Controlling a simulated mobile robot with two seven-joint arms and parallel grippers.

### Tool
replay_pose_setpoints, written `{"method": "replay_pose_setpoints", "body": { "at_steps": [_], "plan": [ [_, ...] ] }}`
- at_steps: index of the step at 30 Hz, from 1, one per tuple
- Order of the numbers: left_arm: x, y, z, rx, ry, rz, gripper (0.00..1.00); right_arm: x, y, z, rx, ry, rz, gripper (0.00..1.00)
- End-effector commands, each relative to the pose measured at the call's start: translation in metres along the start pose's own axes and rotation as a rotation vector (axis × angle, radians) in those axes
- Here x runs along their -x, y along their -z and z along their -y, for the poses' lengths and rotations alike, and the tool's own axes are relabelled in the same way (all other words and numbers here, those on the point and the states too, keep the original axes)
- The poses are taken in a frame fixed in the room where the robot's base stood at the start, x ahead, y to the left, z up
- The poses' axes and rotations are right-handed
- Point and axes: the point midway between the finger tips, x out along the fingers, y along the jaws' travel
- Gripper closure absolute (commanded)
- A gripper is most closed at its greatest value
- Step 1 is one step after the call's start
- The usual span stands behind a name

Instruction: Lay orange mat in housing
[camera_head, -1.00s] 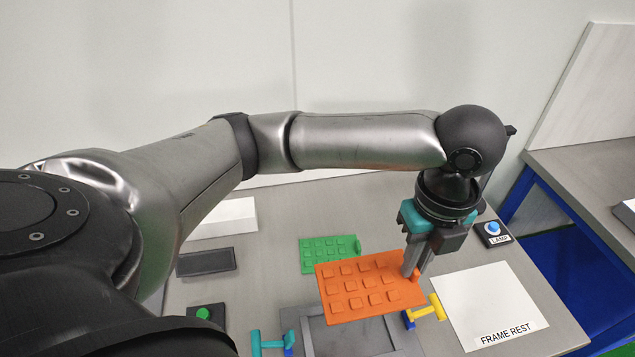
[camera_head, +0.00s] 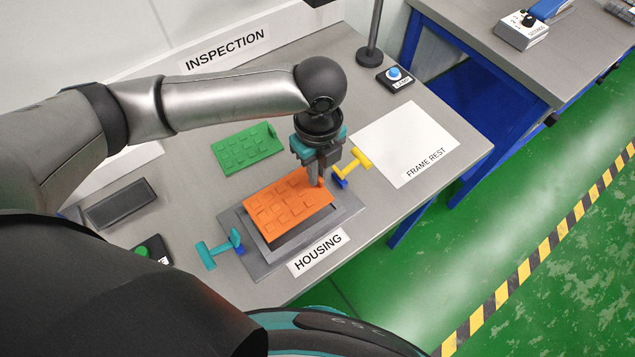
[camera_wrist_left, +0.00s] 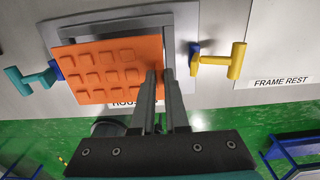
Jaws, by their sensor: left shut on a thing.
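The orange mat (camera_head: 285,207) is a flat sheet with raised square pads. My left gripper (camera_head: 321,184) is shut on its right edge. The mat is over the grey housing (camera_head: 258,265), covering much of its recess and looking slightly turned against the frame. In the left wrist view the mat (camera_wrist_left: 108,70) also hangs over the housing (camera_wrist_left: 181,45), with my left gripper's fingers (camera_wrist_left: 160,76) at its right edge. Whether the mat touches the housing floor I cannot tell. My right gripper does not show.
A teal clamp (camera_head: 218,250) stands left of the housing and a yellow clamp (camera_head: 352,163) right of it. A green mat (camera_head: 247,147) lies behind. A white frame rest (camera_head: 408,140), a blue lamp button (camera_head: 394,74) and a dark block (camera_head: 120,204) are on the table.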

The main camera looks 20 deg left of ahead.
Motion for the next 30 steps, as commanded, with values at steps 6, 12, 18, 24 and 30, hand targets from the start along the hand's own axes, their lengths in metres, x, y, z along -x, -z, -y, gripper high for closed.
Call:
{"method": "replay_pose_setpoints", "body": {
  "at_steps": [6, 12, 18, 24, 30],
  "plan": [
    [-0.018, 0.0, 0.0, 0.001, 0.0, 0.0, 1.0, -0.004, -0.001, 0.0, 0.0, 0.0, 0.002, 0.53],
    [-0.046, 0.0, 0.0, 0.0, 0.0, 0.0, 1.0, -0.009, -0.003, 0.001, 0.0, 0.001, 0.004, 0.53],
    [-0.046, 0.0, 0.001, 0.0, 0.002, 0.001, 1.0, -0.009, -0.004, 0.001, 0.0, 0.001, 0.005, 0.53],
    [-0.05, 0.0, 0.001, 0.001, 0.001, 0.001, 0.87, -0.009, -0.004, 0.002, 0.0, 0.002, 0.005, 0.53],
    [-0.049, 0.0, 0.001, 0.0, 0.001, 0.001, 0.65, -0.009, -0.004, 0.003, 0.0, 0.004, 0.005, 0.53]
  ]
}}
